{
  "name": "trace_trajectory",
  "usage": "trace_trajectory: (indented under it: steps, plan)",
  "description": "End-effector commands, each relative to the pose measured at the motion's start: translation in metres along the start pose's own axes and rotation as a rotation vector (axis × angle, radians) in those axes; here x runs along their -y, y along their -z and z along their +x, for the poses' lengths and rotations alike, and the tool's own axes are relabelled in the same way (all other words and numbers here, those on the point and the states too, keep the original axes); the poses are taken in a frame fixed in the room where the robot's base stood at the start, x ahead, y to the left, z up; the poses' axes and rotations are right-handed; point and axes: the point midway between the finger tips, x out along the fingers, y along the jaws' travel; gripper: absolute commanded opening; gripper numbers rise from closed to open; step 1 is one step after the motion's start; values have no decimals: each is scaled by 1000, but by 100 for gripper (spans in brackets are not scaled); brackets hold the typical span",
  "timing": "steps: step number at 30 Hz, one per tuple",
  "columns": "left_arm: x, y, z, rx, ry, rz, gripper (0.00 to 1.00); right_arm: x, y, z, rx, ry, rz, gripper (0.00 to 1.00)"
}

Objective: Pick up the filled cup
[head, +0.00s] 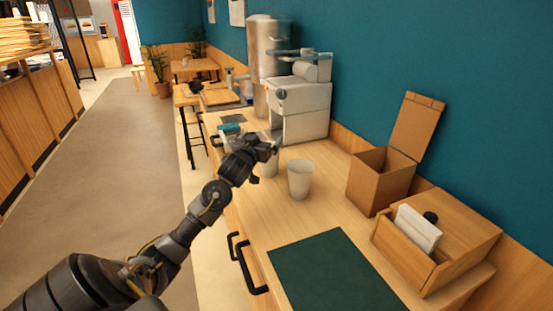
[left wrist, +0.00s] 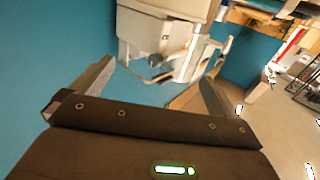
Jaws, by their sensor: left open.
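A pale cup (head: 299,180) stands upright on the wooden counter, a little to the right of my left gripper. A second pale cup (head: 269,168) shows partly behind my left gripper, which hides some of it. I cannot tell what either cup holds. My left gripper (head: 266,160) is in front of the white machine. In the left wrist view my left gripper (left wrist: 155,92) has its two fingers wide apart with nothing between them. No cup shows in that view. My right gripper is not in view.
A white machine (head: 303,105) with a tall metal cylinder stands at the back of the wooden counter (head: 325,215). An open cardboard box (head: 368,183) and a wooden holder (head: 465,235) stand along the teal wall. A dark green mat (head: 335,275) lies in front.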

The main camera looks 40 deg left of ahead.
Motion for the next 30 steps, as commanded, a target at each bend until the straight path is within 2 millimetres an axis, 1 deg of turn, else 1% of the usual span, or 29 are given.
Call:
trace_trajectory:
  steps: [2, 5, 10, 12, 16, 20, 27, 30]
  plan:
    - [-1, -2, 0, 1, -1, 0, 100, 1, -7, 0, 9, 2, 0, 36]
    - [-4, -11, 1, 3, -6, 0, 100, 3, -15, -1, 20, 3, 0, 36]
    - [-4, -45, 2, 6, -5, 1, 100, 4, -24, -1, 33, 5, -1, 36]
    - [-4, -60, 1, 6, -4, 1, 100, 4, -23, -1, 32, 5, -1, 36]
    - [-2, -82, 1, 4, -2, 0, 100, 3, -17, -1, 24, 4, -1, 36]
    - [-2, -80, 14, 0, -1, 1, 100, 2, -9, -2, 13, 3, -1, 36]
    - [-1, -80, 19, 0, -1, 1, 100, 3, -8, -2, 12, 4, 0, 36]
    - [-1, -79, 30, 0, 0, 0, 100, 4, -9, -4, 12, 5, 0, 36]
